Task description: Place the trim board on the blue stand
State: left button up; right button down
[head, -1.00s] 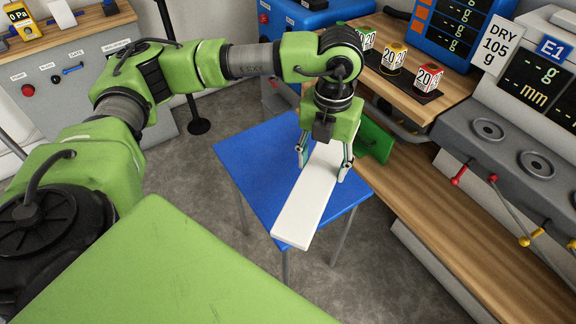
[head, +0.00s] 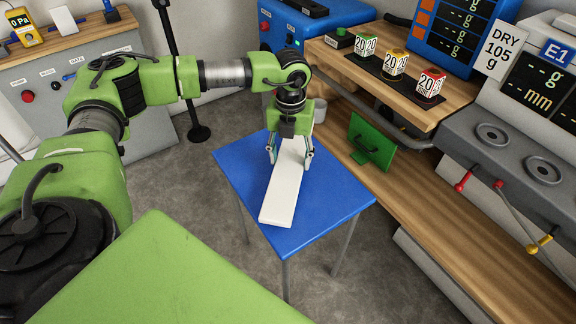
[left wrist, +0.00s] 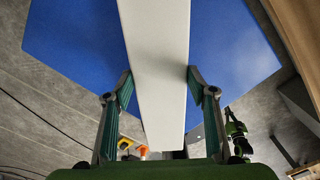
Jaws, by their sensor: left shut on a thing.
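The trim board is a long white plank (head: 282,190), held flat over the blue stand (head: 335,200), a square-topped table on thin grey legs. My left gripper (head: 289,163) is shut on the board near its far end, one finger on each long edge. The left wrist view shows the board (left wrist: 155,40) between the fingers of the left gripper (left wrist: 159,75), with the blue top (left wrist: 225,45) beneath on both sides. In the head view the board lies within the outline of the top. I cannot tell whether it touches the top. My right gripper is not in view.
A wooden workbench (head: 440,225) runs along the right, with a green panel with a handle (head: 371,146) near the stand. Numbered blocks (head: 395,64) stand on a raised shelf. A dark post (head: 176,70) stands behind left.

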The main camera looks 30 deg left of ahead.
aim_at(288, 159)
pick_arm(q)
jog(key=shift+w+a+f, duration=0.1)
jog(key=shift+a+f, duration=0.1)
jog(key=shift+f, duration=0.05)
jog(key=f, duration=0.3)
jog(key=shift+a+f, duration=0.15)
jog(key=shift+a, duration=0.1)
jog(key=shift+w+f, duration=0.1)
jog(key=shift+f, duration=0.05)
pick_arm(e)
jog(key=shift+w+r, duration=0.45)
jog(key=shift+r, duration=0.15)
pick_arm(q)
jog(key=shift+f, duration=0.1)
jog(key=o, duration=1.3)
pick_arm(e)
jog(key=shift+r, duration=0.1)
